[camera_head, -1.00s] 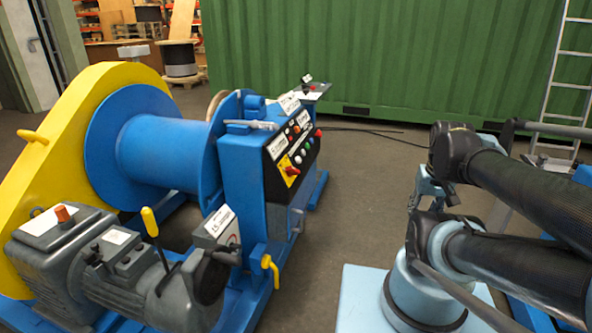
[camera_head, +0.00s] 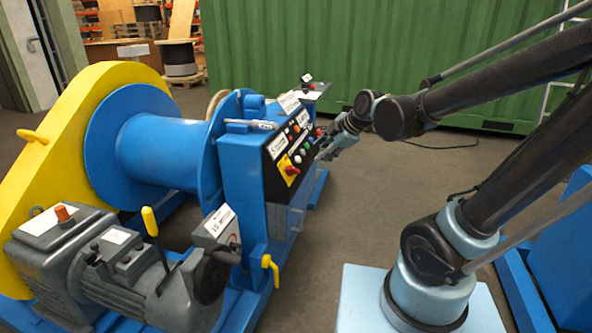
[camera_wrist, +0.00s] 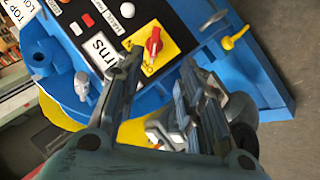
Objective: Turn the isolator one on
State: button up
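The isolator is a red rotary handle on a yellow plate (camera_head: 287,167), low on the black control panel of the blue winch. In the wrist view the red handle (camera_wrist: 153,42) lies just beyond my fingertips, with part of its yellow plate (camera_wrist: 172,50) showing. My gripper (camera_head: 330,148) is beside the panel's right side in the head view. In the wrist view my gripper (camera_wrist: 160,72) has its two fingers apart with nothing between them. The fingers appear clear of the handle; the exact distance cannot be told.
Push buttons and labels sit on the panel (camera_head: 300,135) above the isolator. The blue drum (camera_head: 160,150), yellow guard (camera_head: 60,130) and grey motor (camera_head: 140,275) stand left. A yellow-handled valve (camera_head: 270,268) is below.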

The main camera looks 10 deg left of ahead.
jog(key=a+n, duration=0.1)
jog(key=a, duration=0.1)
send_near(295, 169)
jog(key=shift+x, duration=4.55)
jog(key=shift+c, duration=0.6)
grip_shut()
